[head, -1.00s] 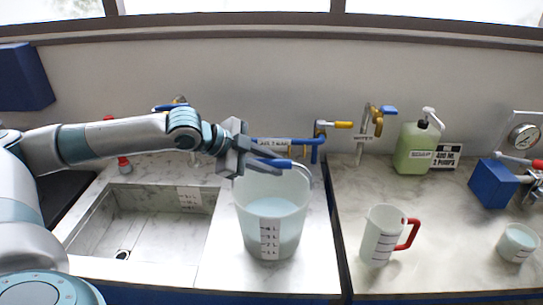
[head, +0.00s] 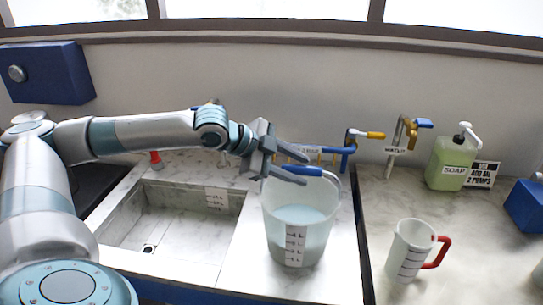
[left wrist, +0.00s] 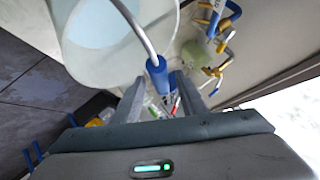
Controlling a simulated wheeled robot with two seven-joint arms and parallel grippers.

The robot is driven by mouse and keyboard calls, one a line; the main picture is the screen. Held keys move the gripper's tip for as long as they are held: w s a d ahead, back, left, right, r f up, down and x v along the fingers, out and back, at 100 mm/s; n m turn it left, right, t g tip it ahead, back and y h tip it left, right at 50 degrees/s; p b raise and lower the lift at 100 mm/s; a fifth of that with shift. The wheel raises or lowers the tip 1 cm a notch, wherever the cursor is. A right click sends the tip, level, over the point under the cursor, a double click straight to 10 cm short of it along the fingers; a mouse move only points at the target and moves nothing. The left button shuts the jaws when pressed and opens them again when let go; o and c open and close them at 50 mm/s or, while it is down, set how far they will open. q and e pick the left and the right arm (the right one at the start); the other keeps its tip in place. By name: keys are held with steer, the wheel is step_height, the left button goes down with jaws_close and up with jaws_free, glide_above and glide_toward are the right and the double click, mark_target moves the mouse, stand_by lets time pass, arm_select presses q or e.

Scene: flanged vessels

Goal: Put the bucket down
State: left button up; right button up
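The translucent white bucket (head: 312,250) with a level scale and pale liquid stands upright on the counter (head: 236,272), right of the sink. Its wire handle has a blue grip (head: 308,171) and is raised. My left gripper (head: 306,171) is at the handle above the bucket's rim, with its two fingers spread apart. In the left wrist view the blue grip (left wrist: 157,72) is at the fingertips (left wrist: 159,80), between them, with a gap showing beside it. The bucket's wall and inside (left wrist: 105,50) also show there. My right gripper is not in view.
The sink (head: 165,225) is left of the bucket. Blue and yellow taps (head: 362,138) are behind it. On the right counter stand a jug with a red handle (head: 408,250), a green soap bottle (head: 450,165) and a label card (head: 483,174).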

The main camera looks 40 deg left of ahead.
arm_select(q)
steer(key=b+v, duration=0.1)
steer(key=v, duration=0.9)
steer(key=shift+s+r, duration=0.15)
steer(key=shift+r, duration=0.05)
stand_by(0.6)
